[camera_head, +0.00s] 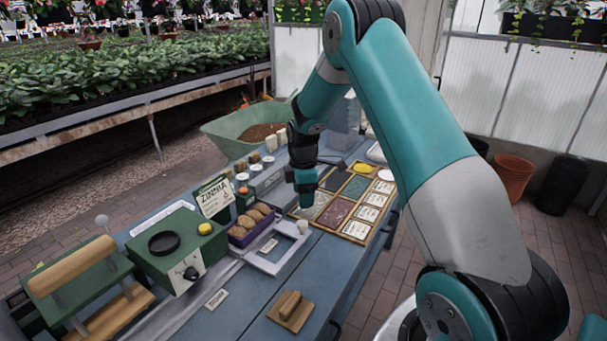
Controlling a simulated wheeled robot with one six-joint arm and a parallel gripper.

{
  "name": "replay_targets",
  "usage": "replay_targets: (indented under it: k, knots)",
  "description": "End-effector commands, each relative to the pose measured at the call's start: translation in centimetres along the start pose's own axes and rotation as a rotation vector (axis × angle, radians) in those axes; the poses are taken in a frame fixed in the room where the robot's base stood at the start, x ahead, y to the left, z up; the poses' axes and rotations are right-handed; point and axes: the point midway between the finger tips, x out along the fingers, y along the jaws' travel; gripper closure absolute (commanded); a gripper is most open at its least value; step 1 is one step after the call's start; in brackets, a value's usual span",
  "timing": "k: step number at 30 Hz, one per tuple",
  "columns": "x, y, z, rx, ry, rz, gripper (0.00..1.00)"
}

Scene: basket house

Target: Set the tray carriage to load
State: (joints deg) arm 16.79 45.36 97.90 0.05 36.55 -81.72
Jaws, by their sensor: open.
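A pale grey frame (262,262) with a rectangular opening, which looks like the tray carriage, sits on a light rail on the blue bench. A purple tray (238,240) with several brown round plugs lies against its back left side. A small label plate (216,299) lies on the bench in front of the rail; its text is too small to read surely. My gripper (305,203) hangs pointing down above the far part of the bench, behind and right of the frame, apart from it. It is open; nothing shows in it. The arm hides part of the bench.
A green machine (165,262) with a black ring and yellow button stands left of the frame. A "ZINNIA" card (213,196) stands behind. A wooden divided case (357,229) lies right; a wooden block with handle (290,312) lies at front. The bench between is clear.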

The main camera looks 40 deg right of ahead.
Motion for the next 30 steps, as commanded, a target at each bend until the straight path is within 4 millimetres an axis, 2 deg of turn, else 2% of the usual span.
replay_targets:
  k: [3,6,12,17,30]
  knots:
    - [-3.0,0.1,0.0,0.001,0.000,0.005,0.39]
    - [-5.0,0.1,0.1,0.001,0.000,0.005,0.39]
    - [-7.6,0.1,0.1,0.001,-0.001,0.001,0.39]
    - [-8.3,0.1,0.1,0.001,-0.001,0.001,0.39]
    - [-8.2,0.1,0.1,0.001,-0.001,0.000,0.39]
